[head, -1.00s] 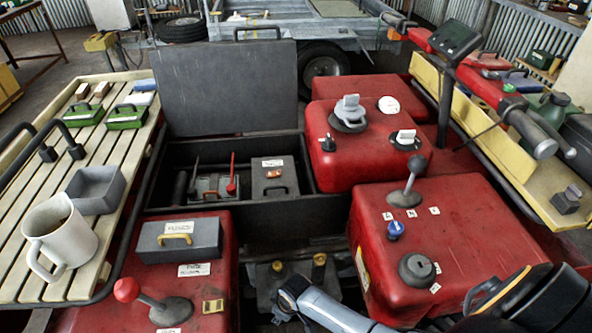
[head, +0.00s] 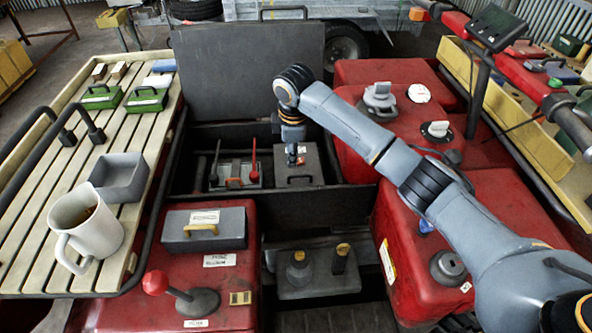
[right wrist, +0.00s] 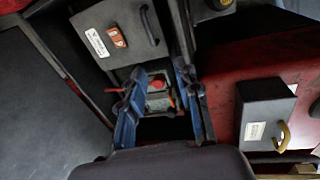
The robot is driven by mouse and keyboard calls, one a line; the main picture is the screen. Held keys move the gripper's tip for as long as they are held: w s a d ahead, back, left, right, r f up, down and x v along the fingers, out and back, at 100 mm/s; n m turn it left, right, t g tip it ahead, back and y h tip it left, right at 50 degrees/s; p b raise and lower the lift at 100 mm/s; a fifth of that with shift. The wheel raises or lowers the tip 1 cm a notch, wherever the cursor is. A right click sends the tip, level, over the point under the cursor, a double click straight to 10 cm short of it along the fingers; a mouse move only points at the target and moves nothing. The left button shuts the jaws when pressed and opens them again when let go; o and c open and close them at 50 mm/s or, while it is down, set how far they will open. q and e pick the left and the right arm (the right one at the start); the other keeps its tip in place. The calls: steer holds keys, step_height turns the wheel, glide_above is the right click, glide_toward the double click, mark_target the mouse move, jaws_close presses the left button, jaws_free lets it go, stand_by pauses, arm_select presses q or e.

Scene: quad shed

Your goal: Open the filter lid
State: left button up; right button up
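Two grey lidded boxes are in view, and I cannot read their labels to tell which carries the filter lid. One box (head: 315,168), with a dark handle, sits in the dark bin; in the right wrist view it (right wrist: 140,55) shows an orange latch and white label. The other box (head: 228,222), with a yellow handle, stands on the left red housing and shows in the right wrist view (right wrist: 265,105). Both look closed. My right gripper (head: 294,160) is over the first box and hides part of it. Its blue fingers (right wrist: 158,75) are apart and empty. My left gripper is not in view.
The bin's big lid (head: 245,75) stands raised behind it. A red-handled lever (head: 253,160) is left of my right gripper. A red-knobbed lever (head: 156,282) rises at front left. A white mug (head: 95,230) and grey tray (head: 118,178) stand on the slatted rack.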

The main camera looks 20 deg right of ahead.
mark_target(294, 176)
steer(key=w+f, duration=0.1)
steer(key=f, duration=0.2)
steer(key=w+d+f, duration=0.1)
steer(key=f, duration=0.3)
steer(key=w+f, duration=0.1)
steer(key=f, duration=0.3)
steer(key=shift+w+d+f, duration=0.15)
steer(key=shift+d+f, duration=0.1)
jaws_close()
